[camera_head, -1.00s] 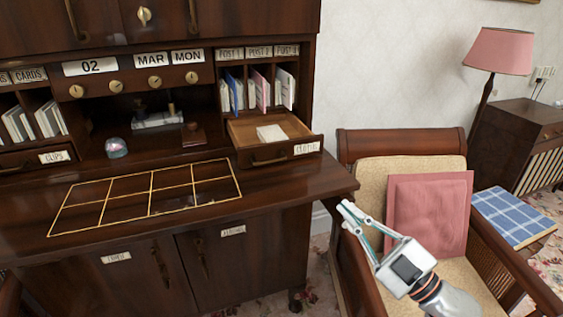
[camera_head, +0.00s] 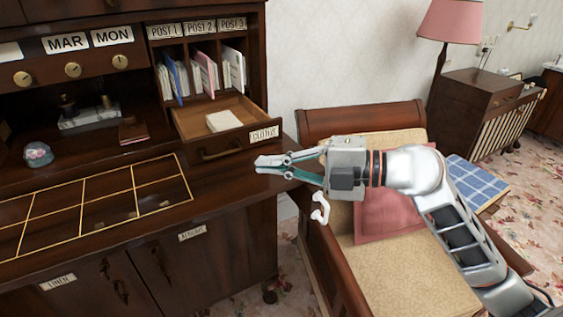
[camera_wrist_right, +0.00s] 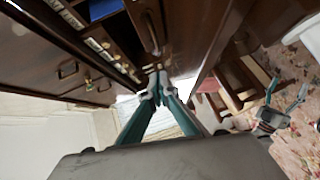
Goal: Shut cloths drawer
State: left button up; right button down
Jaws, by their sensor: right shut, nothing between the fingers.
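The cloths drawer (camera_head: 195,148) stands pulled out of the dark wooden desk, under the post slots. It has a dark front, a curved handle and a label at its right end. A folded white cloth (camera_head: 223,121) lies inside. My right gripper (camera_head: 260,165) is shut and empty, its fingertips pointing left just in front of the drawer's right front corner; I cannot tell if they touch it. Its shut fingertips (camera_wrist_right: 160,88) also show in the right wrist view. My left gripper (camera_wrist_right: 283,98) shows there at the right, fingers apart; it is outside the head view.
The desk top (camera_head: 225,180) with a gold-lined grid lies below and left of the drawer. A glass paperweight (camera_head: 38,154) sits on it. An armchair (camera_head: 360,115) with a pink cushion (camera_head: 385,215) stands right of the desk, under my right arm. A lamp (camera_head: 455,25) stands behind.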

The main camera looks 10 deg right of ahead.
aim_at(218, 156)
jog(key=x, duration=0.5)
jog(key=shift+w+a, duration=0.1)
jog(key=shift+a, duration=0.05)
jog(key=w, duration=0.2)
jog(key=w+a, duration=0.1)
jog(key=shift+f+b, duration=0.35)
jog(key=shift+f, duration=0.05)
jog(key=shift+w+a, duration=0.15)
jog(key=shift+w, duration=0.2)
